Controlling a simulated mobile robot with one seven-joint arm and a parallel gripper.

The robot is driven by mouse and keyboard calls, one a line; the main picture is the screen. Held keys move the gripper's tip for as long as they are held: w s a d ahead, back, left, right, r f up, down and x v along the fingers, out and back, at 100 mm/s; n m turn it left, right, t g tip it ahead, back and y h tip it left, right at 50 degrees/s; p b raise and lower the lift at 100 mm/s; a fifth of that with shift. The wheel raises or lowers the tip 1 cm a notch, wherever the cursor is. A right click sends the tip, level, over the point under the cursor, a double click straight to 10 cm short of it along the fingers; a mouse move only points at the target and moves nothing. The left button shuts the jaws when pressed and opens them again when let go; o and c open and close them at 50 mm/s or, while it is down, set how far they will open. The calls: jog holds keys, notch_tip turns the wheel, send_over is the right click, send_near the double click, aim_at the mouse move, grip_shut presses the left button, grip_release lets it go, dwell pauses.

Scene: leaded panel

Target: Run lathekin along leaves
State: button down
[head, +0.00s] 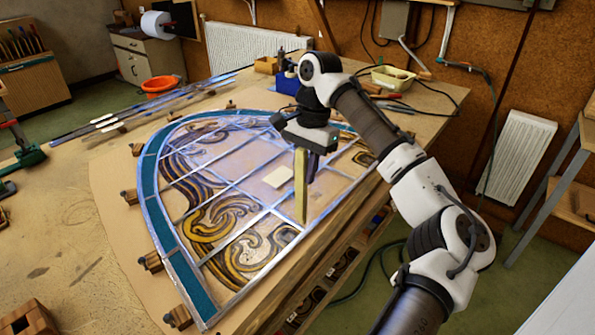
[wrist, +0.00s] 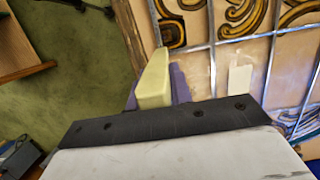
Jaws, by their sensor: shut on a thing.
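The lathekin, a long pale-yellow tapered stick (head: 300,188), hangs point down from my gripper (head: 313,166), which is shut on it. In the wrist view the lathekin (wrist: 154,82) stands out between the purple fingers. The leaded panel (head: 181,272) lies flat on the bench, arched, with a teal border and brown-and-gold swirl glass. Its grey lead strips with their leaves (head: 243,213) cross the glass in a grid. The lathekin's lower tip appears over the panel's near right edge in the head view. I cannot tell whether it touches the lead.
A small cream card (head: 278,177) lies on the panel. Wooden blocks (head: 151,262) surround the panel. Lead strips (head: 104,125) lie at the back left. An orange bucket (head: 160,86) and a yellowish tray (head: 392,78) stand farther back. The bench's left part is mostly clear.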

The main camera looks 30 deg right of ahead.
jog(key=s+a+f+b, duration=0.1)
jog(key=s+a+b, duration=0.2)
jog(key=a, duration=0.5)
jog(key=s+a+f+b, duration=0.1)
jog(key=s+a+b, duration=0.2)
jog(key=a+b, duration=0.3)
jog(key=s+a+f+b, duration=0.1)
jog(key=s+a+b, duration=0.2)
jog(key=a, duration=0.8)
jog(key=shift+b, duration=0.7)
jog(key=shift+d+f, duration=0.1)
jog(key=shift+p, duration=0.4)
jog(key=shift+f, duration=0.35)
dwell(0.5)
